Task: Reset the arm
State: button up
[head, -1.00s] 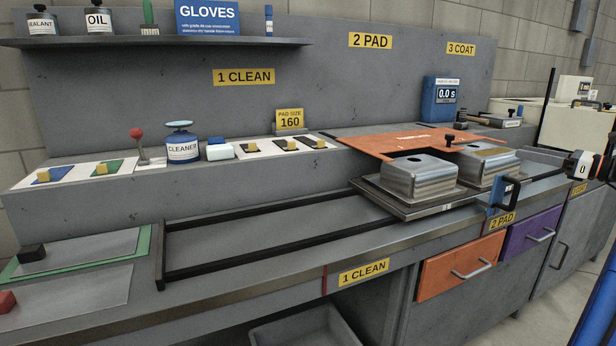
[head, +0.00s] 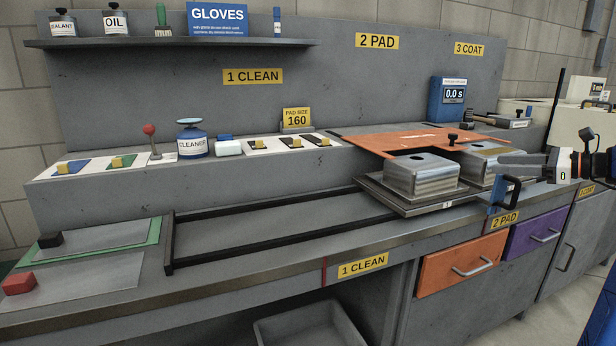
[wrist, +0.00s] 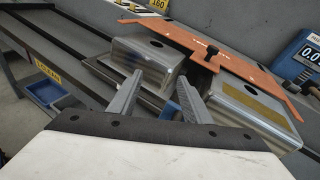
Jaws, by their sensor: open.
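My gripper (head: 505,160) is at the right in the head view, with its fingers pointing left over the right part of the bench. In the wrist view its two fingers (wrist: 158,98) stand apart with nothing between them, so it is open and empty. Beyond the fingers are two metal sinks, a left one (head: 424,178) and a right one (head: 484,163), upside down side by side on the bench. The left sink (wrist: 140,68) and right sink (wrist: 247,105) also show in the wrist view. The fingers overlap the sinks in view; I cannot tell the gap between them.
An orange template (head: 405,142) with a black knob lies behind the sinks. A blue timer (head: 447,98) stands at the back. A black rail frame (head: 280,240) runs left along the bench. A blue clamp with a black handle (head: 505,193) is at the front edge. A cleaner bottle (head: 192,140) stands left.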

jog(key=s+a+f+n+g+h, duration=0.1)
jog(key=s+a+f+n+g, duration=0.25)
jog(key=a, duration=0.55)
jog(key=s+a+f+n+g+h, duration=0.1)
jog(key=s+a+f+n, duration=0.25)
jog(key=s+a, duration=0.35)
jog(key=s+a+f+n+g+h, duration=0.2)
jog(key=s+a+f+n, duration=0.15)
jog(key=a, duration=0.65)
jog(key=s+a+f+n+h, duration=0.1)
jog(key=s+f+n+h, duration=0.1)
jog(key=s+f+n, duration=0.2)
jog(key=s+a+f+n+h, duration=0.1)
jog(key=s+f+n, duration=0.3)
jog(key=s, duration=0.6)
jog(key=s+a+f+n+h, duration=0.1)
jog(key=s+f+n+h, duration=0.2)
jog(key=s+n, duration=0.4)
jog(key=shift+s+f, duration=0.55)
jog(key=shift+f, duration=0.25)
